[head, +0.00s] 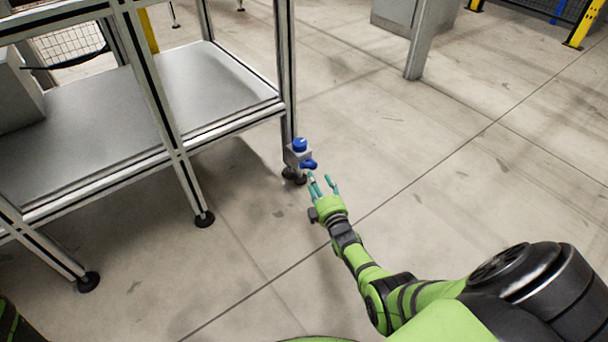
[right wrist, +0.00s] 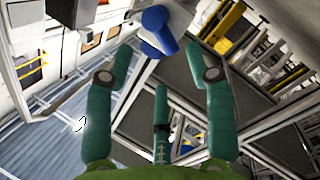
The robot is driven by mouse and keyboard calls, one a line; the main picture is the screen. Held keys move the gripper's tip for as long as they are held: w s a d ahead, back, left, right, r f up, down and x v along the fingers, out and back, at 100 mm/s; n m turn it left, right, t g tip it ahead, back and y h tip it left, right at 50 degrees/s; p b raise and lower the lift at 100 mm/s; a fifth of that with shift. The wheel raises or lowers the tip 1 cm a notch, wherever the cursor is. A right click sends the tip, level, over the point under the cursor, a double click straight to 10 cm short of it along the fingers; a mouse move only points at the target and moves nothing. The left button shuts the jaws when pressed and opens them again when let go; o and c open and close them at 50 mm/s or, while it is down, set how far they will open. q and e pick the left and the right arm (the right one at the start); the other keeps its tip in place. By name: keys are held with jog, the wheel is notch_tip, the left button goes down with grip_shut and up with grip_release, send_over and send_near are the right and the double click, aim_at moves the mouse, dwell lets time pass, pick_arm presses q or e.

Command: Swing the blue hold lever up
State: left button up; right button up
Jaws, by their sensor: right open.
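The blue hold lever (head: 308,164) sticks out from a small grey block on the corner post of the metal frame. A blue round knob (head: 299,144) sits on top of that block. My right gripper (head: 323,184) is open and empty, just below and to the right of the lever, with its teal fingers pointing up toward it. In the right wrist view the lever (right wrist: 158,30) shows ahead, between and beyond the spread fingertips of the gripper (right wrist: 160,58). The fingers appear apart from it. My left gripper is not in view.
The aluminium frame with a grey shelf (head: 195,82) stands at the left on black feet. The grey block (head: 296,157) is fixed low on its right post. The concrete floor (head: 440,200) to the right is clear. A grey post (head: 417,45) stands farther back.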

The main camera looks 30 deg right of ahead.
aim_at(310, 166)
jog(key=b+x, duration=0.2)
jog(key=x, duration=0.1)
jog(key=b+x, duration=0.1)
jog(key=x, duration=0.1)
jog(key=shift+w+d+f+b, duration=0.15)
jog(key=shift+w+f+b, duration=0.05)
jog(key=shift+f+b, duration=0.15)
jog(key=shift+w+d+r+b, duration=0.1)
jog(key=shift+w+r+b, duration=0.1)
jog(key=shift+w, duration=0.1)
jog(key=shift+w+d+r+b, duration=0.1)
jog(key=shift+w+b, duration=0.05)
jog(key=shift+w, duration=0.2)
